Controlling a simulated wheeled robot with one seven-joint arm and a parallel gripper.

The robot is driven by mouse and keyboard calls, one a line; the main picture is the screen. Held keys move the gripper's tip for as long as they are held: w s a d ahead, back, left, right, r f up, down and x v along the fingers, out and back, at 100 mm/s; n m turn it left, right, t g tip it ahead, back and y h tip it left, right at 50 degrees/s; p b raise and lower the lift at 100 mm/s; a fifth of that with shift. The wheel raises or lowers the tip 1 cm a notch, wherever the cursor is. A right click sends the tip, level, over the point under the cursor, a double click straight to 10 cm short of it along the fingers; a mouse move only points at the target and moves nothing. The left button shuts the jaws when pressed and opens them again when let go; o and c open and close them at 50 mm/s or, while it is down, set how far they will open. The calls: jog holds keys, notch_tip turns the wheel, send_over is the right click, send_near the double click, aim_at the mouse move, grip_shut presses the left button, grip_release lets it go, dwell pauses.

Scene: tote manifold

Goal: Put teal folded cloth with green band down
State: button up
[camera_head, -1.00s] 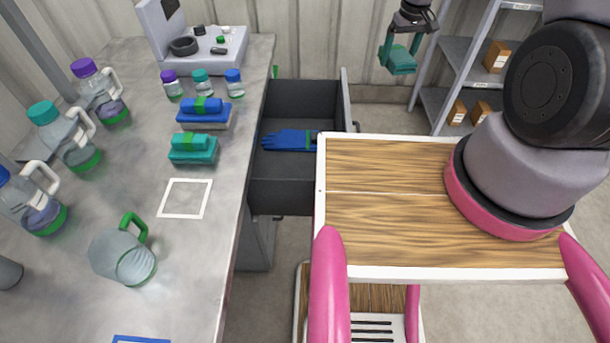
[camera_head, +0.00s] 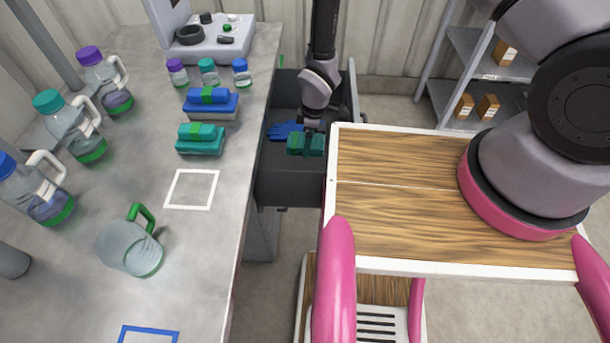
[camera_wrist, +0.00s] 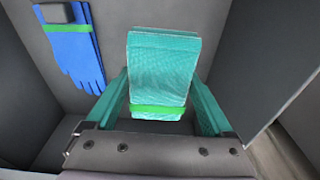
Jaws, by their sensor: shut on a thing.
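My gripper (camera_head: 311,133) is shut on a teal folded cloth with a green band (camera_wrist: 160,72) and holds it over the open dark grey drawer (camera_head: 285,193). In the wrist view the cloth sits between the two teal fingers of my gripper (camera_wrist: 160,85), with its green band near the palm. Blue gloves (camera_head: 283,130) with a green band lie on the drawer floor, to the left of the cloth; they also show in the wrist view (camera_wrist: 75,55). How high the cloth hangs above the drawer floor is hard to tell.
The bench at left holds a similar teal cloth stack (camera_head: 200,145), a blue one (camera_head: 211,112), small jars (camera_head: 208,72), jugs (camera_head: 72,130) and a white-outlined square (camera_head: 191,189). The drawer floor right of the gloves looks clear.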

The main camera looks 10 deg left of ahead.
jog(key=f, duration=0.5)
jog(key=s+f, duration=0.1)
jog(key=f, duration=0.2)
jog(key=shift+s+a+f, duration=0.1)
jog(key=shift+f, duration=2.55)
jog(key=o, duration=1.3)
jog(key=shift+f, duration=0.1)
jog(key=shift+o, duration=0.2)
